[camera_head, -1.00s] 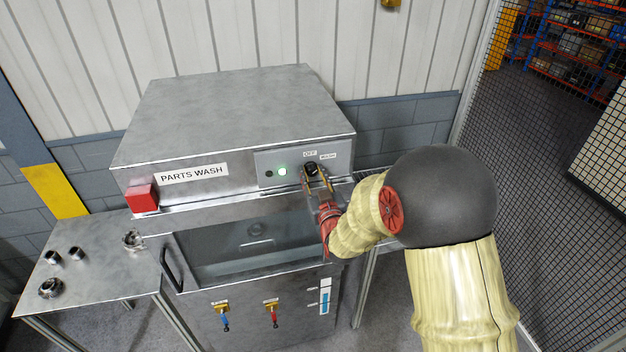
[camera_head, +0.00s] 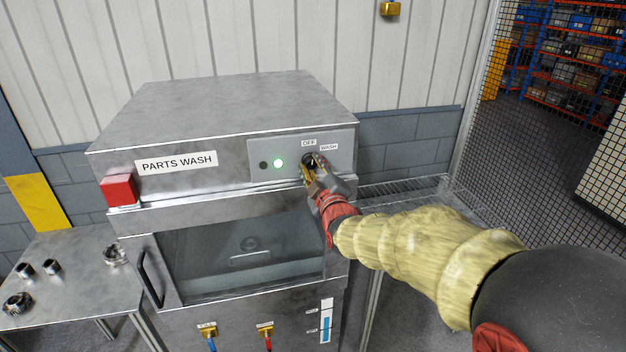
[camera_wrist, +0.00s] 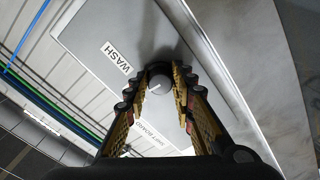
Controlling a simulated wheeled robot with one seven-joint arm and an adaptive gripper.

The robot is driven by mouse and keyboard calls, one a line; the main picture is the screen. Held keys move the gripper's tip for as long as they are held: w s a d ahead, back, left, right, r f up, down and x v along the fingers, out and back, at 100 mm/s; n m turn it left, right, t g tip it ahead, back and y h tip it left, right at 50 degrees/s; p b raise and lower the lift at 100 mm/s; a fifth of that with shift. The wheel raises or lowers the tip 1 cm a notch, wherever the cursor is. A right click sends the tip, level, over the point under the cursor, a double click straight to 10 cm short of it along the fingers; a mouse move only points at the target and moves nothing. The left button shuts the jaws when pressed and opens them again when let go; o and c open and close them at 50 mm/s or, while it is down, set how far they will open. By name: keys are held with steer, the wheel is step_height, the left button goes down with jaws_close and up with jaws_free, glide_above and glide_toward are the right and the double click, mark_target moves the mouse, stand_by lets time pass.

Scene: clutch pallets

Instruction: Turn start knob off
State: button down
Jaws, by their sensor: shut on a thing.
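The black start knob (camera_head: 309,158) is on the grey control panel (camera_head: 342,163) of the parts washer, under the OFF and WASH labels. My gripper (camera_head: 312,172) reaches it from the front right and is shut on it. In the wrist view the knob (camera_wrist: 160,84) sits between the fingertips (camera_wrist: 162,92), with its pale pointer line showing. The WASH label (camera_wrist: 115,59) is at its upper left there; the OFF label is not in that view. The green lamp (camera_head: 278,163) on the panel is lit, and the small lamp left of it is dark.
A red button box (camera_head: 119,190) sticks out at the washer's left. The glass door (camera_head: 205,264) with its black handle is below the panel. A side table (camera_head: 75,275) at left holds several metal parts. A mesh fence (camera_head: 540,150) stands at right.

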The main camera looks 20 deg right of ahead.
steer(key=shift+n+b, duration=0.6)
steer(key=shift+b, duration=0.1)
steer(key=shift+r, duration=0.15)
steer(key=c, duration=1.5)
jaws_free()
steer(key=shift+w, duration=0.15)
steer(key=s, duration=1.2)
steer(key=shift+f, duration=0.2)
